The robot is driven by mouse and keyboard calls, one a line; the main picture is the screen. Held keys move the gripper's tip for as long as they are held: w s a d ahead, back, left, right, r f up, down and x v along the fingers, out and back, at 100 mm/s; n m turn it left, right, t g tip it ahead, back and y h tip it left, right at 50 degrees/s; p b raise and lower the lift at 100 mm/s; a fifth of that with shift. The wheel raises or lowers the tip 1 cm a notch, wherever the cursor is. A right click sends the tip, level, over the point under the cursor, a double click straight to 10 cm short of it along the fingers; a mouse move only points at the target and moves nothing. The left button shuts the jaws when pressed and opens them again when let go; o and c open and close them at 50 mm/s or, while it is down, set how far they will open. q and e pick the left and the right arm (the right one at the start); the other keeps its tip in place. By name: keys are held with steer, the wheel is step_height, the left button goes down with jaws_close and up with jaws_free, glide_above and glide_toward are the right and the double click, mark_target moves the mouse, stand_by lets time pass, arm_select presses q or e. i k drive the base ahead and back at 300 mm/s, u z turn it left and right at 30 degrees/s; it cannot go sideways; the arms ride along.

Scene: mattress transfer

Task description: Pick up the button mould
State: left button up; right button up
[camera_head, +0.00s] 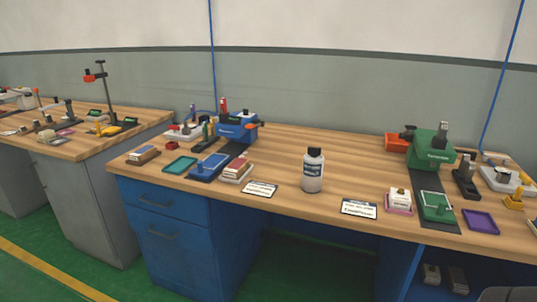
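I cannot tell for certain which item is the button mould. A blue block-like plate (209,167) lies on the wooden workbench (280,207), in front of a blue machine (237,126) at the left. A similar green plate (437,207) lies on a dark strip in front of a green machine (431,149) at the right. A green tray (179,165) and a purple tray (481,221) lie beside these plates. Neither of my grippers shows in this view.
A white bottle with a dark cap (313,170) stands mid-bench. Two labelled cards (260,189) (359,208) lie near the front edge. Stacked pieces (236,171) and a pink tray (398,206) are nearby. Another cluttered bench (85,144) stands at left. Green floor (45,275) is clear.

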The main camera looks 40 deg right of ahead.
mark_target(313, 169)
steer(key=i, duration=1.45)
steer(key=z, duration=2.1)
